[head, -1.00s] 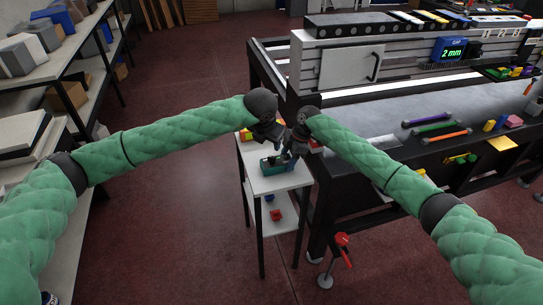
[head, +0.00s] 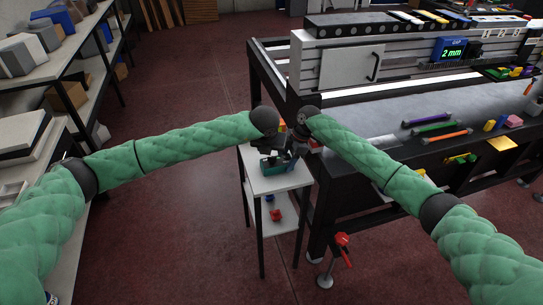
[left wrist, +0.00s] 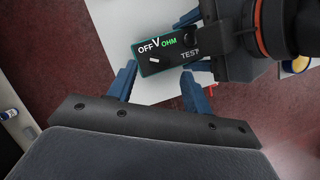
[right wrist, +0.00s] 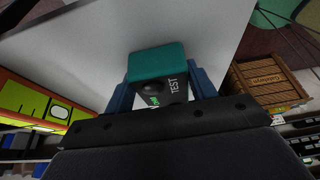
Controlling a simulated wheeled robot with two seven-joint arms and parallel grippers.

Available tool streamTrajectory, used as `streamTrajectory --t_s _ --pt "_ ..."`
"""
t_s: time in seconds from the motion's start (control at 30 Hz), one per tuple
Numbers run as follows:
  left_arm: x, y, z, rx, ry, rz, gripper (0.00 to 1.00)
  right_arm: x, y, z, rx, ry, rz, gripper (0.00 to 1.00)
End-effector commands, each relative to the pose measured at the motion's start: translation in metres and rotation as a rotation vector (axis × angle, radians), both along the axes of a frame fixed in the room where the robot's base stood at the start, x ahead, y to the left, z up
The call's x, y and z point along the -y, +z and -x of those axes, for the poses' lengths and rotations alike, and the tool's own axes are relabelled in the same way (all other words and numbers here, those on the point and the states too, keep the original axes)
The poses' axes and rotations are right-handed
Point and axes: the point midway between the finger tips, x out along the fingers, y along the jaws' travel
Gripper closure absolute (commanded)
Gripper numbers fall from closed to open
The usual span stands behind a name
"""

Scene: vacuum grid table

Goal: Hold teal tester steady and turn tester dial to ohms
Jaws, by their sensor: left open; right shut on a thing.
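The teal tester (head: 286,169) is on top of a small white stand. In the left wrist view its dark face (left wrist: 160,55) shows OFF, V, OHM and part of TEST, with a white mark below the labels; the dial's exact setting is unclear. My right gripper (head: 297,149) is shut on the tester, with its fingers on both sides of the teal body in the right wrist view (right wrist: 157,62). A dark round knob (right wrist: 153,87) shows there. My left gripper (left wrist: 158,86) is open, its fingertips just short of the tester's near edge. It partly hides the tester in the head view (head: 268,147).
The white stand (head: 283,183) has a lower shelf with a red block (head: 275,215). The large grid table (head: 375,140) stands close on the right. A loaded shelf rack (head: 60,65) is at the left. The floor between is clear.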

Motion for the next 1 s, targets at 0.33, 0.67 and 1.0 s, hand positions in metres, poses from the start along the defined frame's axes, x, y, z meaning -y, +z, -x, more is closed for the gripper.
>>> streamTrajectory --t_s 0.33,0.67,1.0 --pt "0.003 -0.036 -0.015 0.000 -0.001 -0.001 0.50 0.000 0.000 0.000 0.000 0.000 0.000 0.72" --pt "0.003 -0.040 -0.016 0.000 -0.001 -0.001 0.50 0.000 0.000 0.000 0.000 0.000 0.000 0.72" --pt "0.003 -0.039 -0.016 0.000 -0.001 -0.001 0.95 0.000 0.000 0.000 0.000 0.000 0.000 0.72"
